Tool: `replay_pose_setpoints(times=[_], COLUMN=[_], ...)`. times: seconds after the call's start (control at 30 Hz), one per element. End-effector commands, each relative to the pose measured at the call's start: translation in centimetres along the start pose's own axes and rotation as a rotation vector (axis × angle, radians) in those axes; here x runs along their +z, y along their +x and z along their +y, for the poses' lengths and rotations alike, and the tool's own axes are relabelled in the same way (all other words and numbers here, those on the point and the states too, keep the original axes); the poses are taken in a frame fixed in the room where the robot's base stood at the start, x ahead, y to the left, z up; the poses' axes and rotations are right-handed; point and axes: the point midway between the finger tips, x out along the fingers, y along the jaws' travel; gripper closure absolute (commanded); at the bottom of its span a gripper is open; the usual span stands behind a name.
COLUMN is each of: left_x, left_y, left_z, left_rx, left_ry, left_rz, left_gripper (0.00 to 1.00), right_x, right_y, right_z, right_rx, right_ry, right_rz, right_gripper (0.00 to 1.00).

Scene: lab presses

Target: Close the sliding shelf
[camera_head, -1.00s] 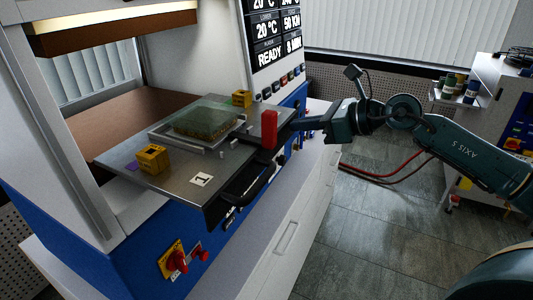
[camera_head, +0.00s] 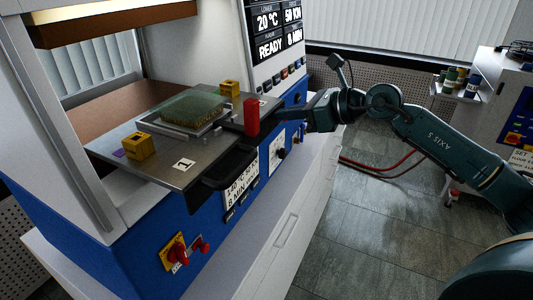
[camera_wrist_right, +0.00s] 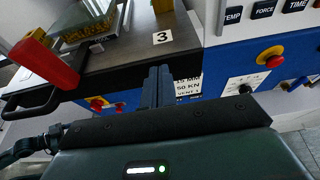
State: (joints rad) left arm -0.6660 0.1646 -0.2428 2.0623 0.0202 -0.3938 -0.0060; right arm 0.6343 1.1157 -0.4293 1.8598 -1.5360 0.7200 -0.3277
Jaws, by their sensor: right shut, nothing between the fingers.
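The sliding shelf (camera_head: 190,172) is a grey metal plate with a dark front edge and a black handle (camera_head: 225,172). It is partly out of the blue and white press (camera_head: 135,240). A red upright block (camera_head: 251,117) stands at its front edge, also seen in the wrist view (camera_wrist_right: 46,63). My right gripper (camera_head: 283,114) is shut and empty, just right of the red block. In the right wrist view its fingers (camera_wrist_right: 157,82) are at the shelf's front edge (camera_wrist_right: 125,68), near the label 3. I cannot tell if they touch. My left gripper is not in view.
A red and yellow switch (camera_head: 175,254) is below. White drawers (camera_head: 285,240) stand under the press. The floor to the right is open, with red hoses (camera_head: 375,169).

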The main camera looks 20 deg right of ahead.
Motion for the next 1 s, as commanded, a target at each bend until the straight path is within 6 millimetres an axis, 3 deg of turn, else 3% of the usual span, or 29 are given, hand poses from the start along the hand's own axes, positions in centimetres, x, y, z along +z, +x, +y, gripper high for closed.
replay_pose_setpoints(times=[0.7, 1.0], left_x=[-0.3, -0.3], left_y=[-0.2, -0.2], left_z=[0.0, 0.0], left_rx=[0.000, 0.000], left_ry=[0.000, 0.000], left_rz=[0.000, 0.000], left_gripper=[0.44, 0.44], right_x=[1.6, 1.7], right_y=[4.1, 4.5], right_z=[0.0, 0.1], right_rx=[0.000, 0.001], right_ry=[0.000, 0.000], right_rz=[-0.002, 0.000], right_gripper=[1.00, 1.00])
